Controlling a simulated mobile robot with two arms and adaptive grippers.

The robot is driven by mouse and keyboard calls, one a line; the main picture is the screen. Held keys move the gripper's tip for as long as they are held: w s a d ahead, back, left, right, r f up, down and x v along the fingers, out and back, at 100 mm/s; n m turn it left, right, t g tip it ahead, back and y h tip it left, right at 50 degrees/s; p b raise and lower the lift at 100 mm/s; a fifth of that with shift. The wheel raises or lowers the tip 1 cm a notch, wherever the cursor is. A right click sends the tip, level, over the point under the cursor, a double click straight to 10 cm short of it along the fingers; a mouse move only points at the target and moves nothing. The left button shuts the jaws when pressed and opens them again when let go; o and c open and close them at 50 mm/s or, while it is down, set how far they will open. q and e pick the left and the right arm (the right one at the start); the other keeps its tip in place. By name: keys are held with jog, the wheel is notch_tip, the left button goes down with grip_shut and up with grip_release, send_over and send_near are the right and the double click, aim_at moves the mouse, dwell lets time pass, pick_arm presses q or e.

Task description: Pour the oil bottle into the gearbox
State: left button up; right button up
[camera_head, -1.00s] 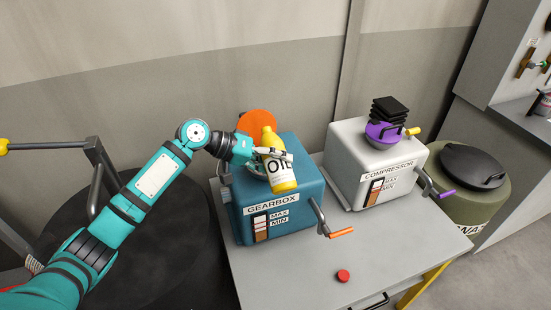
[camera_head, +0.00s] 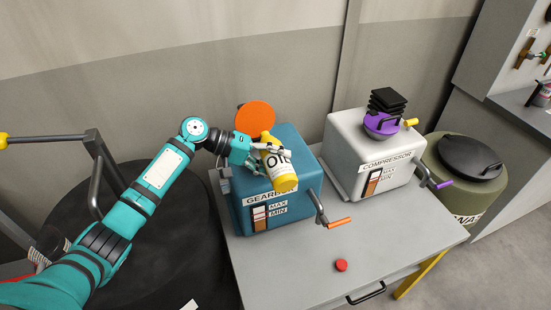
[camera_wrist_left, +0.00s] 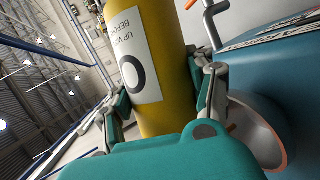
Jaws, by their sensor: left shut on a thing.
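My left gripper (camera_head: 262,158) is shut on the yellow oil bottle (camera_head: 285,184), which has a white label. It holds the bottle over the top of the blue gearbox (camera_head: 303,165). The bottle is tilted a little in the head view, and its base hides the end of the gearbox's name plate. The left wrist view shows the bottle (camera_wrist_left: 168,60) between the fingers. Beside it is a round opening with an orange rim (camera_wrist_left: 262,138) on the gearbox (camera_wrist_left: 290,85). The orange round lid (camera_head: 255,117) stands raised at the gearbox's back. My right gripper is out of view.
A small red cap (camera_head: 341,265) lies on the grey table (camera_head: 385,246). The white compressor (camera_head: 352,146), with a purple funnel-like part (camera_head: 380,123) on top, stands right of the gearbox. A crank with an orange handle (camera_head: 340,222) sticks out in front of the gearbox.

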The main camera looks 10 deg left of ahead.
pick_arm(q)
jog(key=shift+f+n+h, duration=0.3)
jog(key=shift+n+h, duration=0.1)
jog(key=shift+w+n+g+h, duration=0.15)
jog(key=shift+n+g+h, duration=0.15)
jog(key=shift+n+g, duration=0.25)
jog(key=shift+w+a+r+n, duration=0.1)
jog(key=shift+r+n, duration=0.15)
jog(key=shift+r, duration=0.1)
jog(key=shift+w+a+r+n+g+h, duration=0.2)
jog(key=shift+r+n+g+h, duration=0.15)
jog(key=shift+r+n+h, duration=0.3)
jog(key=shift+r+m+y+p, duration=0.35)
jog(key=shift+r+m+p, duration=0.05)
jog(key=shift+m, duration=0.15)
jog(key=shift+r+m+t+y+p, duration=0.65)
jog(key=shift+m+t+y+p, duration=0.2)
jog(key=shift+m, duration=0.35)
jog(key=shift+s+r+m+t+y, duration=0.15)
jog(key=shift+r+m+t+y, duration=0.2)
jog(key=shift+m+t+y, duration=0.45)
jog(key=shift+r+m, duration=0.1)
jog(key=shift+m, duration=0.3)
jog(key=shift+y, duration=0.25)
